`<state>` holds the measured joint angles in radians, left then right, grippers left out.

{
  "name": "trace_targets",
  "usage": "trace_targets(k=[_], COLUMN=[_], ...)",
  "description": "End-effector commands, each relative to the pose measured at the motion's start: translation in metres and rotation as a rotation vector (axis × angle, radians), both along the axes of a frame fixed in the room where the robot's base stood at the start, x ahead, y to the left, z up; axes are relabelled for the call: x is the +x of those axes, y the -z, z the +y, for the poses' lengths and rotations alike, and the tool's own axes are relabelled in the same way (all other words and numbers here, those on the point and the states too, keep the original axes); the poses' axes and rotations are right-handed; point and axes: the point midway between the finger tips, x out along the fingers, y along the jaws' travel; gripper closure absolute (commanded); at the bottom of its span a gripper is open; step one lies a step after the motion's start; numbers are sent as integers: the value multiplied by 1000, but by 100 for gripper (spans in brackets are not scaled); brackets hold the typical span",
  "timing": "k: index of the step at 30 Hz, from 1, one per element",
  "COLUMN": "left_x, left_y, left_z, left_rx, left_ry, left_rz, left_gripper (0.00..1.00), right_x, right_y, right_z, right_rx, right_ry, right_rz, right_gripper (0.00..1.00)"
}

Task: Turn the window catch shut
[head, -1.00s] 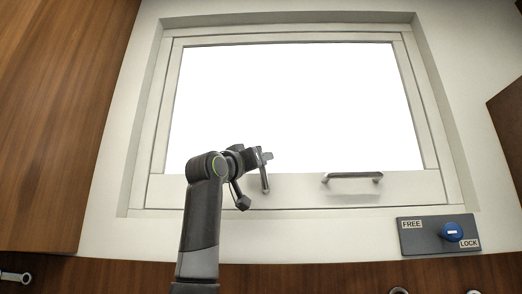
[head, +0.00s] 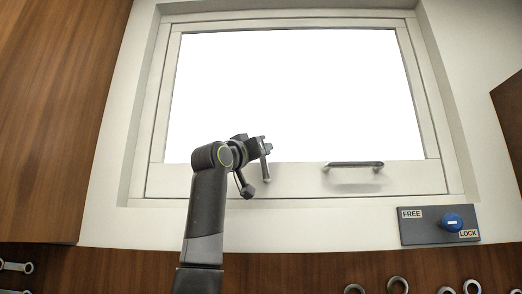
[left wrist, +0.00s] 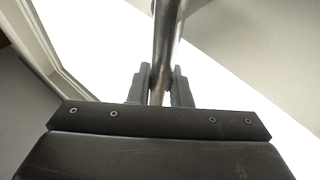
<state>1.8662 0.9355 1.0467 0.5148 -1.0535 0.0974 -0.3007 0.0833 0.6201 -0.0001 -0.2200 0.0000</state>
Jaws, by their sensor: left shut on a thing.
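The blue round catch knob (head: 452,222) sits on a dark plate (head: 422,232) at the lower right, on the wall below the window. The plate is labelled FREE at the upper left and LOCK at the lower right. The knob's short white mark lies level. My left gripper (head: 265,148) is at the lower left of the window, well to the left of the knob. My right gripper is not in view.
The window sash (head: 300,178) looks closed in its frame. Wooden cabinets (head: 55,110) flank the window.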

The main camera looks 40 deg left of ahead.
Motion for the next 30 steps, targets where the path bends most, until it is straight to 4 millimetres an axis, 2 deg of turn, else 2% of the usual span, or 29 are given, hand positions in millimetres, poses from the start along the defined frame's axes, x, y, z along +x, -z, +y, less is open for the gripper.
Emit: trace_targets(k=[11,30], left_x=[-3,-25], left_y=[4,25], left_z=[4,28], left_rx=[-49,-459], left_ry=[0,-1], left_rz=[-41,-390], left_gripper=[100,100], right_x=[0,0], right_y=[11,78], right_z=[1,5], right_rx=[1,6], right_ry=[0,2], right_rz=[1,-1], right_gripper=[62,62])
